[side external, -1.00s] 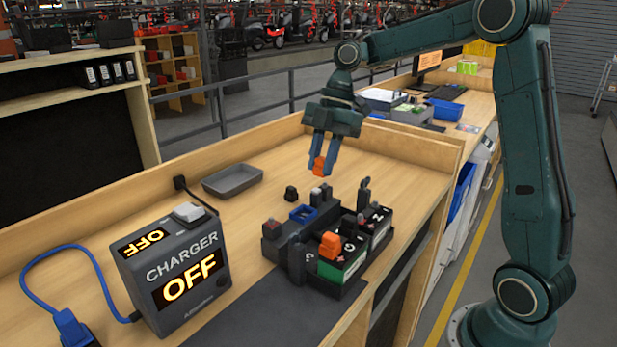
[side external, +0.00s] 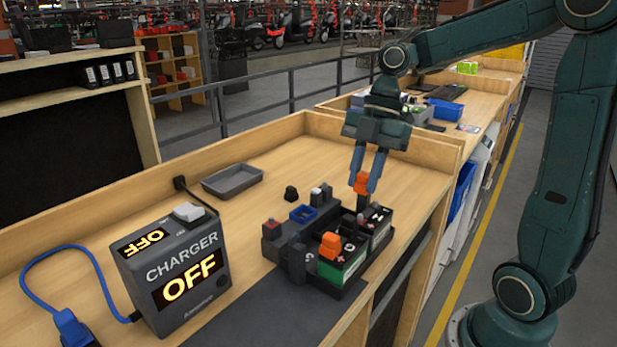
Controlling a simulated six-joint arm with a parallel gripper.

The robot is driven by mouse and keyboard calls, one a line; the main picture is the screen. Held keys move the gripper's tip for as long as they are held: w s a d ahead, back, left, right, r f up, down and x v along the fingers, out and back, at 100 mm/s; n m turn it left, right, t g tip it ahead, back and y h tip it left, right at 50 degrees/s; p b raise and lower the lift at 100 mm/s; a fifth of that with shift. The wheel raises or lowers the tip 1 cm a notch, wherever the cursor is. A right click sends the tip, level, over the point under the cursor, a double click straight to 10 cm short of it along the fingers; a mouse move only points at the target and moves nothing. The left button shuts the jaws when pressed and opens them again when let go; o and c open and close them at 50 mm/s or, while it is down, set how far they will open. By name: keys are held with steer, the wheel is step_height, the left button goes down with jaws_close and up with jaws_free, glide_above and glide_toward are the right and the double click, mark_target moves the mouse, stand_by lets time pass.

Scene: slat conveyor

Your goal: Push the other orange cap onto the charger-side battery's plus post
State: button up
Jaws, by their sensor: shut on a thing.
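My gripper (side external: 361,188) points down with its fingers shut on an orange cap (side external: 361,181). The cap is in line above the farther battery (side external: 380,232), just over a dark upright piece (side external: 361,203). I cannot tell whether they touch. The nearer battery (side external: 337,268), green-sided and closer to the charger, has another orange cap (side external: 330,246) standing on its top. Both batteries sit side by side in a black tray (side external: 352,291). Their posts are small and partly hidden, so I cannot make out the plus post.
The charger (side external: 175,265) stands at the left and reads OFF. A blue open-topped part (side external: 303,213) and a dark block (side external: 271,229) are beside the batteries. A small black piece (side external: 291,193) and a grey tray (side external: 232,181) lie behind. Bench between them is clear.

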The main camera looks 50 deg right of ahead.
mark_target(361, 215)
steer(key=shift+f, duration=2.2)
steer(key=shift+f, duration=1.15)
steer(key=o, duration=1)
steer(key=shift+v, duration=6.9)
